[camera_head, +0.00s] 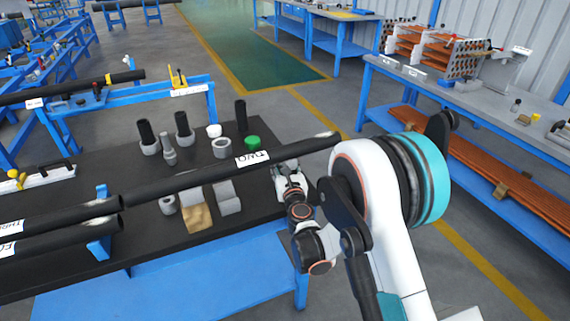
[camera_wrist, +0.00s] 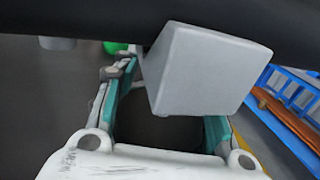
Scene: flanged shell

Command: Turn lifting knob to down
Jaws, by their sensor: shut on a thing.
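A light grey block (camera_wrist: 205,72) fills the middle of the wrist view, close to the camera. It sits between the fingers of my gripper (camera_wrist: 165,95) and hides part of the right finger. My gripper appears shut on this block. In the head view my gripper (camera_head: 290,170) is at the table's right end, just below a long black pipe (camera_head: 215,176) with a "TWO" label. The fingertips are mostly hidden there. I cannot make out a part clearly recognisable as the lifting knob, nor tell whether the block is it.
The black tabletop (camera_head: 150,265) carries grey blocks (camera_head: 228,197), several cylinders and a green cap (camera_head: 253,142). The pipe also crosses the wrist view (camera_wrist: 80,20) beyond the block. A blue workbench (camera_head: 480,90) stands to the right, across open floor.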

